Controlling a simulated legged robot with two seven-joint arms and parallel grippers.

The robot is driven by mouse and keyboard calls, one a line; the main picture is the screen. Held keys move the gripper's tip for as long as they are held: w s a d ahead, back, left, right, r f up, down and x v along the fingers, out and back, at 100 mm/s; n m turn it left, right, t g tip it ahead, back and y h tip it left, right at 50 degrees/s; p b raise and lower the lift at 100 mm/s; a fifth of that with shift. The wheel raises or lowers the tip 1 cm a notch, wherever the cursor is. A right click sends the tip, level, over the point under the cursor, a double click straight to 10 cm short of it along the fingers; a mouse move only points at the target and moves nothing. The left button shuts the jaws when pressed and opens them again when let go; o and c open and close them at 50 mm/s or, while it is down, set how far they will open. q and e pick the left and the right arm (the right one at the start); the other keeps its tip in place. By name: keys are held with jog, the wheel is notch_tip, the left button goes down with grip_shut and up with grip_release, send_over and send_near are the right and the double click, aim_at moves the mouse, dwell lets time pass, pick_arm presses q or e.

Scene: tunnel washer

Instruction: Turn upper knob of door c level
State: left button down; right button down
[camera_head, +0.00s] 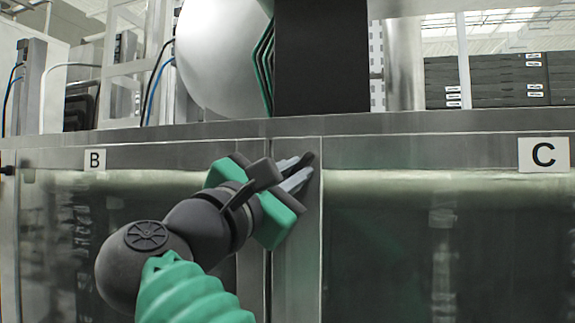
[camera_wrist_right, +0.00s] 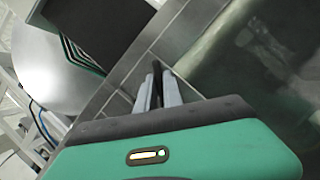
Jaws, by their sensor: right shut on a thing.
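Door C (camera_head: 440,250) is a glazed panel in a metal frame, marked by a white "C" label (camera_head: 544,155). The upper knob (camera_head: 307,160) of door C is a dark piece on the metal post at the door's upper left, mostly hidden by the fingers. My right gripper (camera_head: 297,172) is shut on it. In the right wrist view the dark knob (camera_wrist_right: 157,70) shows between the two grey fingertips of the gripper (camera_wrist_right: 158,88). The knob's exact angle is hard to tell. My left gripper is not in view.
Door B (camera_head: 70,240), with its "B" label (camera_head: 95,160), is to the left behind my right arm. A metal ledge (camera_head: 430,122) runs above the doors. Above it are a white rounded drum (camera_head: 215,55), a black panel (camera_head: 322,55) and stacked dark boxes (camera_head: 500,80).

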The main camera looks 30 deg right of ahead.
jog(key=shift+d+r+m+g+y+p, duration=0.1)
jog(key=shift+r+m+g+y+p, duration=0.2)
jog(key=shift+m+g+p, duration=1.15)
jog(key=shift+a+r+m+t+y+p, duration=0.1)
jog(key=shift+m+t+y+p, duration=0.45)
jog(key=shift+m, duration=1.85)
jog(key=shift+d+r+m+g+y+p, duration=0.15)
jog(key=shift+m+g+p, duration=1)
jog(key=shift+m, duration=0.8)
jog(key=c, duration=1.5)
grip_release()
jog(key=shift+w+f, duration=0.1)
jog(key=shift+f, duration=0.1)
jog(key=shift+a+f, duration=0.2)
jog(key=shift+w, duration=0.1)
